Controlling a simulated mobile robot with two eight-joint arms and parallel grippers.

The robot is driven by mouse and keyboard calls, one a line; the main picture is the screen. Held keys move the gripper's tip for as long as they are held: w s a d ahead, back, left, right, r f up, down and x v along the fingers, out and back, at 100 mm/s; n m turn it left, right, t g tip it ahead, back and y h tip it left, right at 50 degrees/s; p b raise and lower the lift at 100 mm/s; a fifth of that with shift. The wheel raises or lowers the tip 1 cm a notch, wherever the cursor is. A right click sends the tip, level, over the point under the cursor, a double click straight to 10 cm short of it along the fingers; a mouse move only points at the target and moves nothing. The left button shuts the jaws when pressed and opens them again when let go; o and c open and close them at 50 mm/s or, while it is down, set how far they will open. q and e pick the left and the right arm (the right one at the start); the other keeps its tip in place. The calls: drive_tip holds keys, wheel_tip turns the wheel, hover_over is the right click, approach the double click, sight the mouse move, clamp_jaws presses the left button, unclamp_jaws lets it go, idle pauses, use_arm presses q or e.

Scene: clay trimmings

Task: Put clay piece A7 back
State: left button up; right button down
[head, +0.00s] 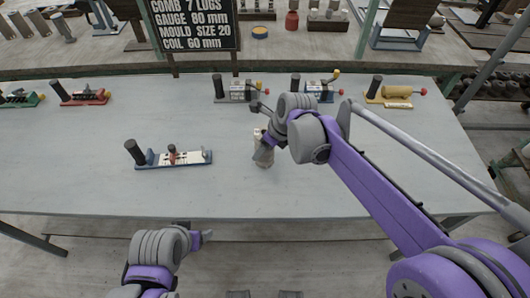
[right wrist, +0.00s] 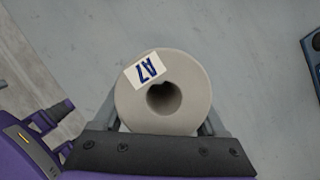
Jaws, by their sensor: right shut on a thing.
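Clay piece A7 (right wrist: 182,112) is a pale grey cylinder with a dark hole in its top and a white label reading A7. In the right wrist view my right gripper (right wrist: 160,122) is shut around its sides. In the head view the beige piece (head: 263,158) is upright over the middle of the table, partly covered by my right gripper (head: 264,146). I cannot tell whether its base touches the table. My left gripper (head: 205,236) is low in the head view, off the table's front edge; its jaw opening is not clear.
A blue-based fixture (head: 183,159) with a dark post stands left of the piece. More fixtures line the back: green (head: 20,99), red (head: 82,97), grey (head: 237,93), blue (head: 314,90) and yellow (head: 396,95). A black sign (head: 193,24) stands behind. The table's front middle (head: 220,200) is clear.

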drive_tip(key=shift+f, duration=1.35)
drive_tip(key=shift+f, duration=0.1)
unclamp_jaws()
drive_tip(key=p+v, duration=0.1)
drive_tip(key=v, duration=1.1)
drive_tip(key=s+d+f+n+h, duration=0.1)
drive_tip(key=s+d+f+n, duration=0.2)
drive_tip(key=s+n, duration=0.4)
drive_tip(key=s+d+f+n+t+h, duration=0.1)
drive_tip(key=s+d+f+n, duration=0.3)
drive_tip(key=n, duration=0.6)
drive_tip(key=s+d+f+n+t+h, duration=0.1)
drive_tip(key=s+d+f+n, duration=0.3)
drive_tip(key=s+d+n, duration=0.3)
drive_tip(key=s+n, duration=0.1)
drive_tip(key=s, duration=0.1)
drive_tip(key=shift+s+n+h, duration=0.3)
drive_tip(key=shift+s, duration=0.1)
